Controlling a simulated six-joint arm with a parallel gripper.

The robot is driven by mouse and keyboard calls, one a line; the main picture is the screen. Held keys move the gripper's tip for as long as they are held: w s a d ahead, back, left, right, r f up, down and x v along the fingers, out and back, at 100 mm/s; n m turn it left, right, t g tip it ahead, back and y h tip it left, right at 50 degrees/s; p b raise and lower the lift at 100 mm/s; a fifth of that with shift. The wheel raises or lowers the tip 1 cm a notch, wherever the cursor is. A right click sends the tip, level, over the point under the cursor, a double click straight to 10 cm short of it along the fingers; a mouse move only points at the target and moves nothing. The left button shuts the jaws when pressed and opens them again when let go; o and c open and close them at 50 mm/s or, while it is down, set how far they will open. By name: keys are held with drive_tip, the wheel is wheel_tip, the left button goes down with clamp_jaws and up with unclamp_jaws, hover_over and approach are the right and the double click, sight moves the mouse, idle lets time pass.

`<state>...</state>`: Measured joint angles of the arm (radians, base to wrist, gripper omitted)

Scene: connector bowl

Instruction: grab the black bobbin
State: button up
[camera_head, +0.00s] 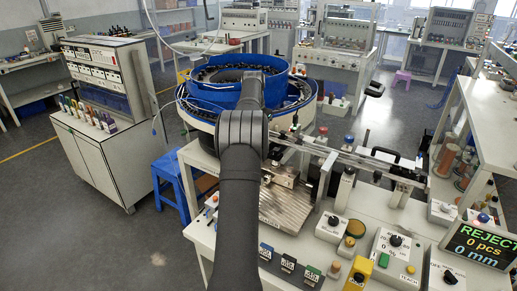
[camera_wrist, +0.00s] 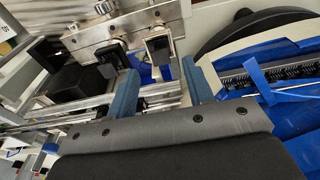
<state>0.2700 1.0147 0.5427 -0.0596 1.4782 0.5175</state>
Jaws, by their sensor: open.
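I cannot make out a black bobbin for certain in either view. In the wrist view my gripper (camera_wrist: 160,68) shows two blue fingers standing apart, with nothing held between them. Beyond the fingertips are a metal fixture (camera_wrist: 122,28) and dark blocks (camera_wrist: 159,48). In the head view my arm covers the middle of the scene and the gripper cannot be made out. Several spools (camera_head: 463,182) in copper and tan tones stand on the right-hand shelf; no black one can be told among them.
A blue-walled feeder bowl (camera_head: 212,94) stands behind my arm. A linear rail (camera_head: 345,158) runs right from it over the white bench (camera_head: 300,232). Control boxes (camera_head: 395,243), small bins (camera_head: 288,264) and a reject display (camera_head: 475,246) crowd the bench front.

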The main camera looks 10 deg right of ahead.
drive_tip(key=f, duration=0.4)
drive_tip(key=shift+w+d+f, duration=0.1)
drive_tip(key=shift+w+d, duration=0.15)
clamp_jaws()
